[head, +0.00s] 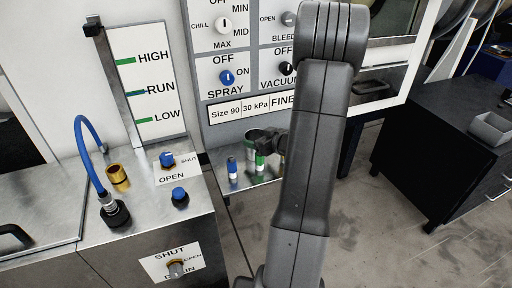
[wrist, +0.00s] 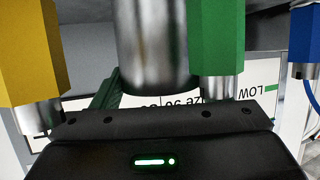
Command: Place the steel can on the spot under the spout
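A steel can (wrist: 150,45) hangs blurred and close in the upper middle of the wrist view, its top end cut off by the frame. In the head view a round steel can-like thing (head: 254,134) stands at the small metal shelf, partly hidden by my gripper (head: 270,142). My gripper is right at it; I cannot tell whether it touches it. The fingertips are too small and dark to show whether they are open or shut. A clear spout and the spot under it cannot be made out.
Blue (head: 232,168) and green (head: 260,161) capped cylinders stand on the shelf close to my gripper. A yellow one (wrist: 30,50) is close in the wrist view. A brass cup (head: 118,177), blue hose (head: 90,135) and blue knobs (head: 180,196) are on the left cabinet.

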